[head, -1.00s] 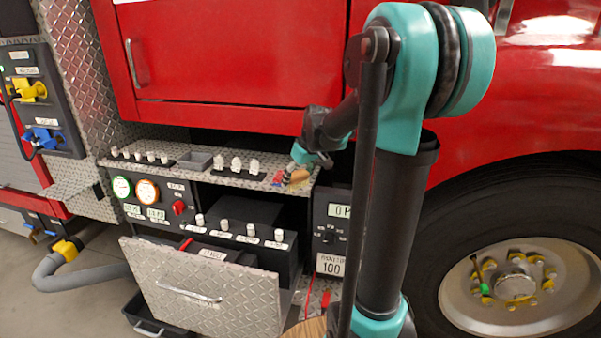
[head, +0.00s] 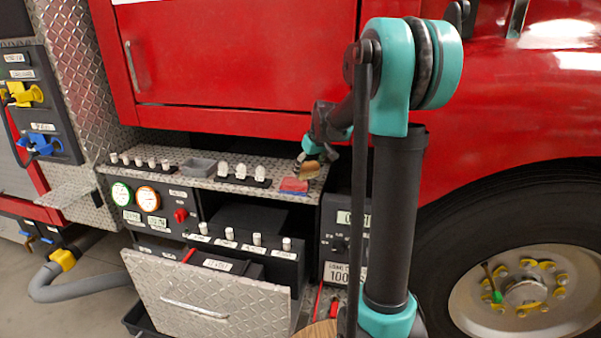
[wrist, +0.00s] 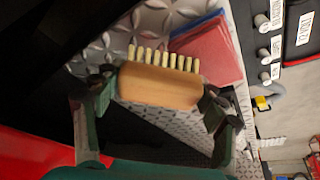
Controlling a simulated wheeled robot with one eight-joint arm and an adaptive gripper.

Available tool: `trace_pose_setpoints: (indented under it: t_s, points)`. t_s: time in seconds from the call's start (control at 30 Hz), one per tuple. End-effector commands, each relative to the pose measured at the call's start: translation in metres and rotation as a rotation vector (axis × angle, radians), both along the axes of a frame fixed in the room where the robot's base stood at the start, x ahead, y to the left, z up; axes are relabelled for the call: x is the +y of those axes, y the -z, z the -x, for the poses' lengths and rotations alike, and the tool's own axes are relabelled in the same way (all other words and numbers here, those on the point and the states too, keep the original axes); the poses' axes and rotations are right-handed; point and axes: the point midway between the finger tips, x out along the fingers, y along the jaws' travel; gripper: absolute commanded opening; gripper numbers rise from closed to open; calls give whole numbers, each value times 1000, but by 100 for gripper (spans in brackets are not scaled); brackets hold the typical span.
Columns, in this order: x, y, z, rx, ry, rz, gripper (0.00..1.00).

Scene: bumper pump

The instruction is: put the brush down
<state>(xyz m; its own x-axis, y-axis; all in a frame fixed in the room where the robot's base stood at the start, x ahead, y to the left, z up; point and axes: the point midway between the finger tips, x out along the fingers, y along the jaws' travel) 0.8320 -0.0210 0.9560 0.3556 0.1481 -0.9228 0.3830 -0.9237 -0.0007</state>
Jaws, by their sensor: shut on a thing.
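The brush (wrist: 158,84) has a wooden block and pale bristles. In the wrist view it sits between the two fingers of my gripper (wrist: 160,92), which is shut on it. In the head view the brush (head: 311,169) shows small at the right end of the diamond-plate shelf, with my gripper (head: 313,158) above it. The bristles point toward the shelf's plate (wrist: 120,38). I cannot tell whether they touch it.
A red and blue cloth or pad (head: 294,186) lies on the shelf (head: 262,168) close by the brush. The red truck body rises behind. An open diamond-plate drawer (head: 205,298) sticks out below.

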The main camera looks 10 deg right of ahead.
Motion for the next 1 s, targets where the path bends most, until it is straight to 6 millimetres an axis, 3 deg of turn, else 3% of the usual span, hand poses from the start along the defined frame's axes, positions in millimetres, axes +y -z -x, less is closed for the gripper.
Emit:
trace_pose_setpoints:
  t_s: [0.13, 0.47, 0.7, 1.0]
  points:
    - [11, 0, -27, 0, -1, 0, 44]
    - [21, 0, -50, 0, -2, 1, 44]
    - [20, 34, -49, 0, -1, 0, 44]
    - [20, 36, -49, 0, -1, 0, 44]
